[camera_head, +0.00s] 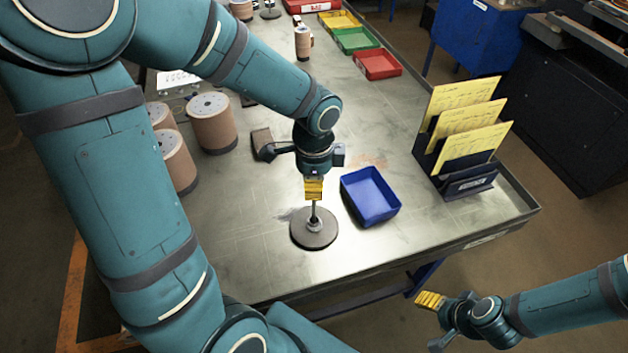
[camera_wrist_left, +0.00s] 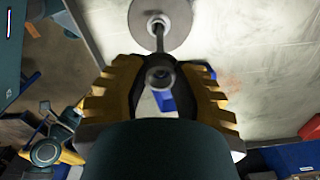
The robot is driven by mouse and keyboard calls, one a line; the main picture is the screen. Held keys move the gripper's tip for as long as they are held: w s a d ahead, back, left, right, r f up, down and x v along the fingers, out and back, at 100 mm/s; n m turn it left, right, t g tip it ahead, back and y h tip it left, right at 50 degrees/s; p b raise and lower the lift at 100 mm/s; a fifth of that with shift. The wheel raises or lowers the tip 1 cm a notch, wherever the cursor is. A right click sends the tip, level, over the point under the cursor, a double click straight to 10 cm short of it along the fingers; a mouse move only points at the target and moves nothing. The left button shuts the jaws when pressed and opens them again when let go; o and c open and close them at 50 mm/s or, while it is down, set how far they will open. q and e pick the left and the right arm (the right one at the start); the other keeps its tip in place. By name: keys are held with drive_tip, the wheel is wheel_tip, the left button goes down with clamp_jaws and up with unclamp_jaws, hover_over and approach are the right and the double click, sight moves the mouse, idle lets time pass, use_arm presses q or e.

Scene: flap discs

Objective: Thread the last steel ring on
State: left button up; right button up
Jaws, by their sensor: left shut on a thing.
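An upright thin rod (camera_head: 313,210) stands on a round grey base (camera_head: 303,238) near the table's front edge, with small pale metal parts around its foot. The base also shows in the left wrist view (camera_wrist_left: 178,14). My left gripper (camera_head: 314,188) is directly above the rod, fingers pointing down. Its yellow fingers are shut on a small dark steel ring (camera_wrist_left: 160,77). The ring lines up with the rod's upper end; I cannot tell whether the rod passes through it. My right gripper (camera_head: 430,300) is off the table's front edge, away from the rod; its finger gap is unclear.
An empty blue tray (camera_head: 386,210) sits just right of the base. A dark rack (camera_head: 468,187) with yellow papers stands at the right. Brown cylindrical stacks (camera_head: 212,128) stand at the left. Red (camera_head: 378,63), green and yellow bins line the far edge.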

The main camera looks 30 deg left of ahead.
sight(314, 202)
use_arm(q)
drive_tip(key=shift+f+b, duration=0.3)
drive_tip(key=shift+f, duration=0.15)
use_arm(e)
drive_tip(key=shift+f, duration=0.35)
drive_tip(key=shift+s, duration=0.1)
use_arm(q)
drive_tip(key=shift+f, duration=0.1)
drive_tip(key=shift+f+b, duration=2.4)
drive_tip(key=shift+f, duration=0.4)
drive_tip(key=o, duration=0.4)
drive_tip(key=shift+f, duration=0.1)
drive_tip(key=o, duration=0.4)
use_arm(e)
drive_tip(key=shift+g, duration=0.3)
drive_tip(key=f, duration=0.1)
drive_tip(key=s+f, duration=0.1)
drive_tip(key=f, duration=0.3)
drive_tip(key=shift+s+a, duration=0.2)
drive_tip(key=shift+s, duration=0.1)
use_arm(q)
wheel_tip(314, 202, up, 12)
drive_tip(key=shift+r, duration=0.1)
